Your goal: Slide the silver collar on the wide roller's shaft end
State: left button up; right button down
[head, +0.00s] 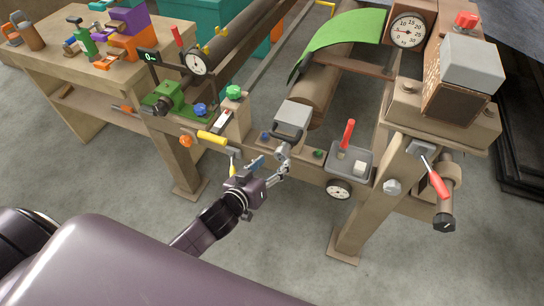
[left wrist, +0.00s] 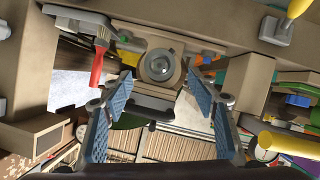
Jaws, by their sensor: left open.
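My left gripper (head: 270,163) is open at the front beam of the machine. In the left wrist view its two blue pads (left wrist: 160,84) stand wide apart with nothing between them. A round silver-grey end with a tan rim (left wrist: 160,66) sits beyond the pads, roughly centred between them, and looks like the shaft end. I cannot tell whether a separate silver collar is on it. The wide tan roller (head: 318,88) lies behind a grey block (head: 293,118) in the head view. My right gripper is not in view.
A grey tray (head: 364,176) with a red-handled brush (head: 347,134) is right of the gripper on the beam. A yellow handle (head: 212,137) lies to its left. A workbench (head: 60,68) with tools stands at the left.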

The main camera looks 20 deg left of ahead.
aim_at(279, 157)
pick_arm(q)
jog(key=x, duration=0.7)
jog(key=shift+w+f, duration=0.1)
jog(key=c, duration=1.2)
grip_shut()
jog(key=shift+w, duration=0.1)
jog(key=shift+w, duration=0.1)
jog(key=o, duration=1.2)
grip_release()
jog(key=shift+c, duration=0.2)
